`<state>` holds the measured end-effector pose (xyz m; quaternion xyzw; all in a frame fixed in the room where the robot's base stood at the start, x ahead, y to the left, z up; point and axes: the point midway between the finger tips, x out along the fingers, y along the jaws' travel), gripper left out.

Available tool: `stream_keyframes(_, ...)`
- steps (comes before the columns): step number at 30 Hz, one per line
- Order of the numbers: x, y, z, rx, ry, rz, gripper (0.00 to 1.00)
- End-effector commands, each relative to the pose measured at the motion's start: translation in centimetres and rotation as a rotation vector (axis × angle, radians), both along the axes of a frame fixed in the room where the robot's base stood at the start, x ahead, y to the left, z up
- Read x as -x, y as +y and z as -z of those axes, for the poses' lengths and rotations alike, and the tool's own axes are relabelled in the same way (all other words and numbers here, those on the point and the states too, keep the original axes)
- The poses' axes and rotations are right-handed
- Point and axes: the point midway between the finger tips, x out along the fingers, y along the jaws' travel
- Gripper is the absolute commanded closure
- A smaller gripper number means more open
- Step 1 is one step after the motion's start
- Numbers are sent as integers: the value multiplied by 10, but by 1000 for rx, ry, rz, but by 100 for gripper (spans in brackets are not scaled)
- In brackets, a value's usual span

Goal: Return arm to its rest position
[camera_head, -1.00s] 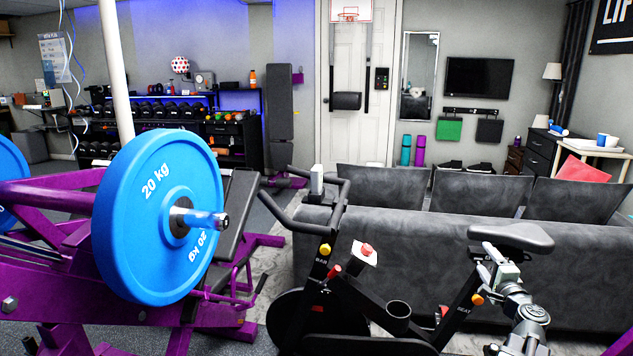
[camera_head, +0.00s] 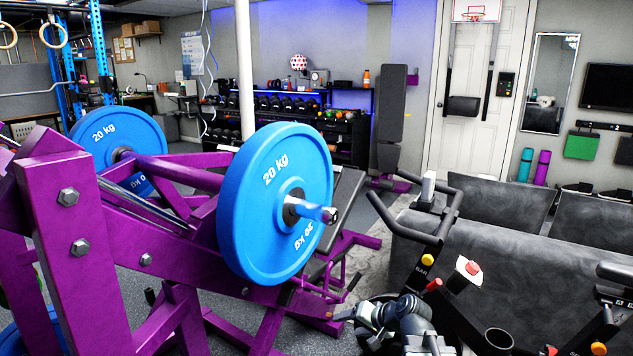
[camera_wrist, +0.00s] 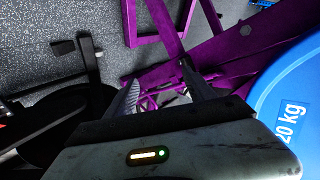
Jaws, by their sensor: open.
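My arm shows at the bottom centre of the head view, folded low in front of the exercise bike (camera_head: 470,268). My gripper (camera_head: 343,314) points left there, below the blue 20 kg plate (camera_head: 255,215). In the wrist view my gripper (camera_wrist: 160,88) has its two fingers apart, with nothing held between them. The purple weight machine (camera_wrist: 228,50) and the floor show beyond the fingers. The edge of the blue plate (camera_wrist: 292,100) is at the right of the wrist view. I cannot tell how far the fingers are from the purple frame.
The purple machine (camera_head: 68,200) fills the left of the head view, with a second blue plate (camera_head: 112,140) behind. A grey sofa (camera_head: 510,265) stands at the right. A dumbbell rack (camera_head: 345,135) stands at the back. Grey floor (camera_head: 130,290) shows between the machine's legs.

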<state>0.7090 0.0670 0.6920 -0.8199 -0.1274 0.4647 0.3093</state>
Motion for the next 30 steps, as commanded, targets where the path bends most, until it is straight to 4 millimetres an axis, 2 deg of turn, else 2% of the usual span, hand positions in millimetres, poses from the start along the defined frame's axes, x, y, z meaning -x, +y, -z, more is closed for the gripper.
stream_keyframes(1, 18, 18, 15, 82, 49, -75, 37)
stream_keyframes(2, 29, 24, 25, 140, 84, -117, 37)
stream_keyframes(4, 54, 22, 45, 271, 167, -190, 37)
stream_keyframes(5, 64, 16, 52, 325, 204, -212, 37)
stream_keyframes(7, 85, -9, 65, 440, 290, -235, 37)
stream_keyframes(12, 137, -68, 75, 653, 526, -267, 37)
stream_keyframes(13, 137, -67, 57, 644, 528, -270, 37)
stream_keyframes(15, 136, -67, 34, 641, 523, -268, 37)
stream_keyframes(20, 136, -66, -14, 639, 520, -268, 37)
stream_keyframes(23, 135, -66, -51, 639, 520, -267, 37)
stream_keyframes(27, 135, -66, -113, 639, 519, -267, 37)
stream_keyframes(30, 135, -66, -148, 639, 519, -267, 37)
